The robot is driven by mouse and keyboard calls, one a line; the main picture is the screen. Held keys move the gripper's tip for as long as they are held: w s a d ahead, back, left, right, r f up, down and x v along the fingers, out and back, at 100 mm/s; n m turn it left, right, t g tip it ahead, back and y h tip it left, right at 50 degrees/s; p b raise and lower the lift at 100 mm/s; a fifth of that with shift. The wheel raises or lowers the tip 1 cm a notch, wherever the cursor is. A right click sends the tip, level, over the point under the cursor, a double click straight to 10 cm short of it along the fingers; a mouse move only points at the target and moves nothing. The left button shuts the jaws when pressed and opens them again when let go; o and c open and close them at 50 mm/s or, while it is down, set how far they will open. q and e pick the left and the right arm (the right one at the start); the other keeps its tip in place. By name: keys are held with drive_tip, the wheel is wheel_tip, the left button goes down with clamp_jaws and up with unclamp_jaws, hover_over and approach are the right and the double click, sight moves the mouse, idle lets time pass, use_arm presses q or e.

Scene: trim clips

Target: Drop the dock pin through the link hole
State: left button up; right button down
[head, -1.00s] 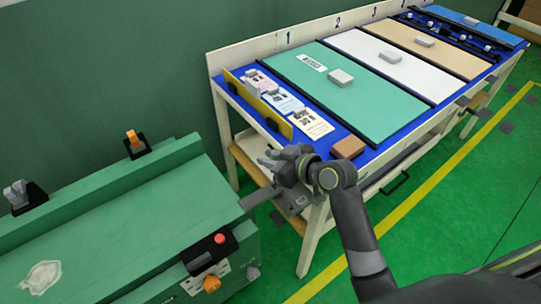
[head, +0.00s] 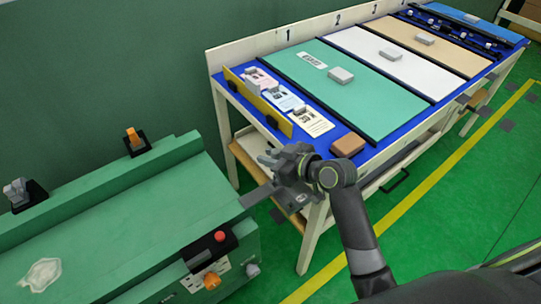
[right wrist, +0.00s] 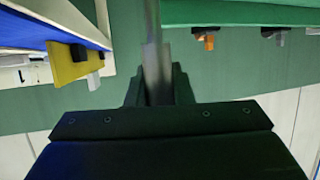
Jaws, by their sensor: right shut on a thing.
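My right gripper (head: 274,160) is beside the end of the green bench, in the gap before the blue-topped table. In the right wrist view it (right wrist: 158,92) is shut on a grey rod, the dock pin (right wrist: 152,45), which runs out between the fingers to the picture's top edge. A flat grey bar (head: 256,197), seemingly the link, reaches from the bench end to below the gripper. Its hole is hidden or too small to see, and I cannot tell whether the pin touches it. My left gripper is not in view.
The green bench (head: 120,235) has a red button (head: 220,236) and an orange knob (head: 211,281) at its near right corner. The table carries cards, a yellow strip (head: 268,108), a brown block (head: 348,145) and coloured panels. Open green floor lies at the right.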

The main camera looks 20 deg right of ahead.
sight(271, 181)
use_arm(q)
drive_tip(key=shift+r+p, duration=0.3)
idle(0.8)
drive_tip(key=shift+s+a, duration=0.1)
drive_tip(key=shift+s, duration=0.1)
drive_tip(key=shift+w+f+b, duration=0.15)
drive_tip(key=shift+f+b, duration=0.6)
use_arm(e)
drive_tip(key=shift+f, duration=0.95)
